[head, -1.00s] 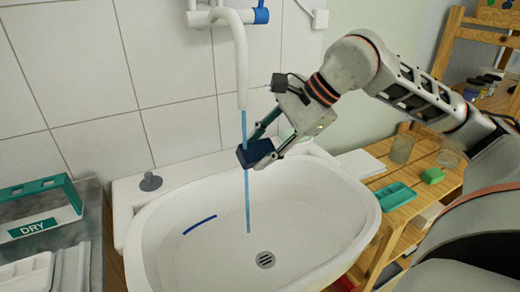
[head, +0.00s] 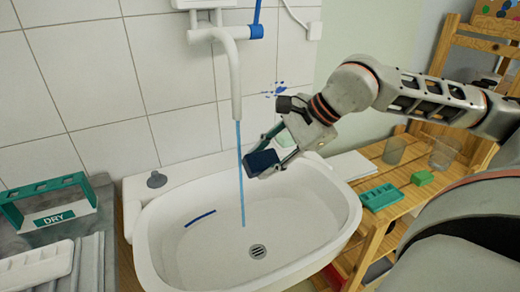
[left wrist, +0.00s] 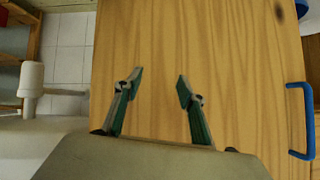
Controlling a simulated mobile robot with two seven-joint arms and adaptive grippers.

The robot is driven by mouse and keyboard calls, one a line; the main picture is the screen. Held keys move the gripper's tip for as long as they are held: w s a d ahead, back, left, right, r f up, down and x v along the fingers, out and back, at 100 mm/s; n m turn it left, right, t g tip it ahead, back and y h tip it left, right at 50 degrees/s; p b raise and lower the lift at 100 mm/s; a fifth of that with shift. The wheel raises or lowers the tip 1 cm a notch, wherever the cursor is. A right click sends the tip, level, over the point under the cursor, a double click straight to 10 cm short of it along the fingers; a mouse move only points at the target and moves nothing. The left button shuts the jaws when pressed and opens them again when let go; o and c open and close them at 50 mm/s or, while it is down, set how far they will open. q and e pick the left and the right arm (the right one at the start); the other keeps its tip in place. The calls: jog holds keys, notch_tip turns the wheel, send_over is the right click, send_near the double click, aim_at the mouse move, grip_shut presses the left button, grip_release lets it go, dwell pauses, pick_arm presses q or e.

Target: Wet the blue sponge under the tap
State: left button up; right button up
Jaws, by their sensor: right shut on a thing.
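My right gripper (head: 279,150) is shut on the dark blue sponge (head: 261,163). It holds the sponge above the white sink, just to the right of the water stream. The white tap (head: 235,80) hangs from the tiled wall, and a thin blue stream of water (head: 241,180) runs from it into the basin. A small gap shows between stream and sponge in the head view. My left gripper (left wrist: 158,85) shows in the left wrist view, open and empty in front of a wooden panel.
The white sink (head: 345,225) has a drain (head: 257,251) and a blue mark inside. A grey counter at the left bears a teal rack labelled DRY (head: 53,220). A wooden shelf at the right holds a teal tray (head: 381,197), a green block (head: 422,178) and glasses.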

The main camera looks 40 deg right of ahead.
jog(key=shift+s+r+p, duration=0.15)
jog(key=shift+s+p, duration=0.4)
jog(key=shift+p, duration=0.55)
jog(key=shift+s+p, duration=0.3)
pick_arm(q)
jog(key=r+p, duration=0.2)
jog(key=r, duration=0.1)
jog(key=shift+s+d, duration=0.1)
jog(key=shift+s, duration=0.2)
pick_arm(e)
jog(key=shift+s+a+f, duration=0.1)
jog(key=shift+s+f, duration=0.2)
jog(key=shift+s, duration=0.2)
jog(key=shift+s+f, duration=0.3)
jog(key=shift+s, duration=0.2)
pick_arm(q)
notch_tip(320, 180, up, 7)
jog(key=w+p, duration=0.2)
jog(key=p, duration=0.3)
jog(key=shift+t, duration=0.3)
pick_arm(e)
jog(key=s+r, duration=0.4)
jog(key=s, duration=0.1)
